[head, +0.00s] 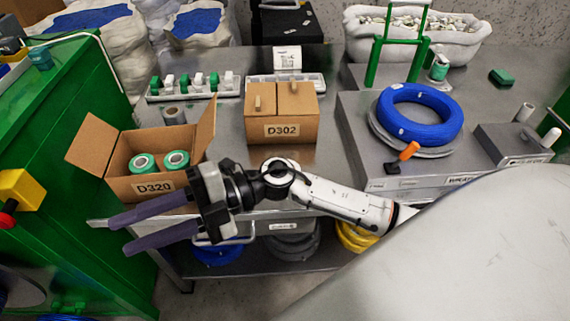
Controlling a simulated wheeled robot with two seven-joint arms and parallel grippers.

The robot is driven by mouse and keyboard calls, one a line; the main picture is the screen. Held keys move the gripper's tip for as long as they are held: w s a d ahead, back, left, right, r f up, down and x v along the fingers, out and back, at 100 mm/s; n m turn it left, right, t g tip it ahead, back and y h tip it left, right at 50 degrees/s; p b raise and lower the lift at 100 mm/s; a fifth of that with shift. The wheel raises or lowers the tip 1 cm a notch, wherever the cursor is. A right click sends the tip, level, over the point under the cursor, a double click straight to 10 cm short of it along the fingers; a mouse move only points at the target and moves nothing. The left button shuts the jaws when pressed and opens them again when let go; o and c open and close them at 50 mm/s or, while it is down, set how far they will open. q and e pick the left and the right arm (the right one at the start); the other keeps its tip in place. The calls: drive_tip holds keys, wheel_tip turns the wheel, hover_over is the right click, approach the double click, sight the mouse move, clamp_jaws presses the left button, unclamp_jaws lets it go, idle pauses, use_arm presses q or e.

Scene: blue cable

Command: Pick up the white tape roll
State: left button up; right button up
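I cannot single out a plainly white tape roll. The open cardboard box D320 (153,188) on the left of the bench holds two tape rolls with green sides, a left roll (143,163) and a right roll (176,159). A greyish roll (173,115) stands behind that box. My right gripper (113,236) reaches in from the right. Its two purple-grey fingers are apart and empty, pointing left in front of the box, near the bench's front edge. My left gripper is not in view.
A closed box D302 (283,112) stands mid-bench. A tray of green and white pieces (193,85) lies behind. A blue cable coil (420,112) lies on the raised right section. A green cabinet (70,150) bounds the left. Bare bench shows between the boxes.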

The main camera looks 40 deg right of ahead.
drive_tip(key=w+d+f+n+g+h, duration=0.1)
drive_tip(key=d+f+n+g+h, duration=0.1)
drive_tip(key=d+f+n+h, duration=0.25)
drive_tip(key=w+d+f+n+g+h, duration=0.1)
drive_tip(key=w+d+f+g+h, duration=0.1)
drive_tip(key=d+f+h, duration=0.35)
drive_tip(key=w+d+r+h, duration=0.1)
drive_tip(key=d+h, duration=0.1)
drive_tip(key=d, duration=0.5)
drive_tip(key=w+d+r+m+h, duration=0.1)
drive_tip(key=w+d+r+h, duration=0.1)
drive_tip(key=d, duration=0.4)
drive_tip(key=w+d+r+m+t+h, duration=0.1)
drive_tip(key=d+h, duration=0.3)
drive_tip(key=d, duration=0.3)
drive_tip(key=shift+w+d+r+m, duration=0.25)
drive_tip(key=shift+d+r, duration=0.05)
wheel_tip(320, 180, down, 10)
drive_tip(key=shift+d+r, duration=0.1)
clamp_jaws()
